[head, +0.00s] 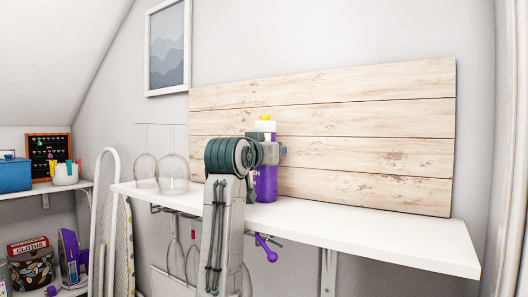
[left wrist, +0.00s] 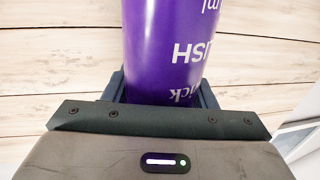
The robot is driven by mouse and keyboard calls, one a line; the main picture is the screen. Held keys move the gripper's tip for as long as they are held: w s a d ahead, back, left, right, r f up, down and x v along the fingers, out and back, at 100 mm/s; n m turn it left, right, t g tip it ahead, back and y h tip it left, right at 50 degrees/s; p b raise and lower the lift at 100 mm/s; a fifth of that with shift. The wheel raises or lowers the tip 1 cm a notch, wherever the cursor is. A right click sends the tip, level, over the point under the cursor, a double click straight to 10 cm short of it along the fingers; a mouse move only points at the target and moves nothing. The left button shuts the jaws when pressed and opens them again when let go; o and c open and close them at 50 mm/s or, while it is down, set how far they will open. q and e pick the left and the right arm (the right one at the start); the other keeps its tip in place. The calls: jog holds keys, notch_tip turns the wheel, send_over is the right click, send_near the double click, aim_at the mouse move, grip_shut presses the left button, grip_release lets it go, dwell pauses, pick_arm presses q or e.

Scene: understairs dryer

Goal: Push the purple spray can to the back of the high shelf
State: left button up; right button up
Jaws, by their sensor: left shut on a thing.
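The purple spray can (head: 265,188) has a pale upper part and a yellow cap. In the head view it is upright at the white high shelf (head: 380,229), in front of the wooden plank panel. I cannot tell whether its base touches the shelf or whether it touches the panel. My left gripper (head: 277,152) is shut on the can's body, and my arm hides part of it. In the left wrist view the can (left wrist: 165,45), with white lettering, sits between the two fingers of my left gripper (left wrist: 162,92). My right gripper is not in view.
The plank panel (head: 370,130) leans at the back of the shelf. Upturned glasses (head: 173,172) stand left of the can, and others (head: 173,245) hang below. The shelf right of the can is clear. An ironing board (head: 123,245) and low shelves are at left.

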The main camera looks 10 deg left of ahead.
pick_arm(q)
jog(key=shift+r, duration=0.25)
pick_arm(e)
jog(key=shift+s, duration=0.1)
